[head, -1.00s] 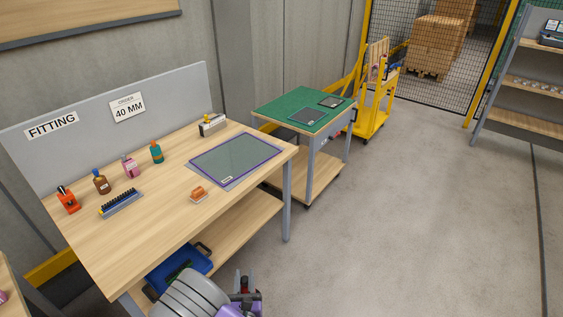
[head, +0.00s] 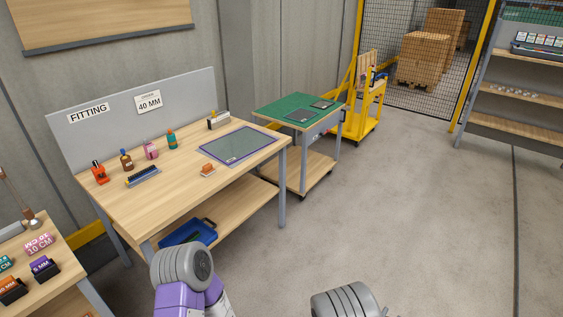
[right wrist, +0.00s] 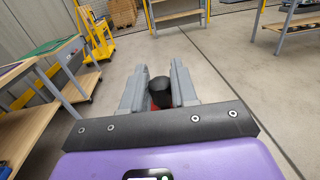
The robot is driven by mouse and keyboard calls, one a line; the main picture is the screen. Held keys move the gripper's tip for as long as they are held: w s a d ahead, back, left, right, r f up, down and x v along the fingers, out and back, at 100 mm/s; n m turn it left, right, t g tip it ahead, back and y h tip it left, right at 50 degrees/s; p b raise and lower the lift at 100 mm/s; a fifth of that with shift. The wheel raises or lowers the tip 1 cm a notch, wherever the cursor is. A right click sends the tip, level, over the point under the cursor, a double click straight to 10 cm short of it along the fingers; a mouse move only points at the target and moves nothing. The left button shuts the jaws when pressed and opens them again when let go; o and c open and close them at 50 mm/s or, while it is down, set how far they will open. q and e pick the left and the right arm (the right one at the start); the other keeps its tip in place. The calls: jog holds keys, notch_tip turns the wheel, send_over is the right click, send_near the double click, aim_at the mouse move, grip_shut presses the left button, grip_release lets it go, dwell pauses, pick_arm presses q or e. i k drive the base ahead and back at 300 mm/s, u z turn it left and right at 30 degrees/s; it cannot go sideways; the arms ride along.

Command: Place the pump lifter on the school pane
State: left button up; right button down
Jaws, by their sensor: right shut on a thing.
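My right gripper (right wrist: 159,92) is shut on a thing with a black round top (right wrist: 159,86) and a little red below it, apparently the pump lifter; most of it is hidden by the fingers. A grey-green glass pane (head: 238,146) lies on a purple-edged mat on the fitting table (head: 168,198). Two smaller dark panes (head: 299,116) (head: 322,104) lie on the green-topped trolley (head: 285,107). Their labels are too small to read, so I cannot tell which is the school pane. The held thing is apart from all panes. My left gripper is out of view.
Several bottles (head: 126,160), a blue brush-like tool (head: 143,176), an orange-topped item (head: 207,170) and a pale block (head: 218,121) stand on the fitting table. A side table with labelled blocks (head: 40,244) is at left. Open floor (head: 400,190) lies to the right.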

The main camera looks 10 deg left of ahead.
aim_at(242, 143)
jog(key=z, duration=0.25)
jog(key=i, duration=2.7)
jog(key=u, duration=1.7)
jog(key=i, duration=0.75)
jog(key=u, duration=0.7)
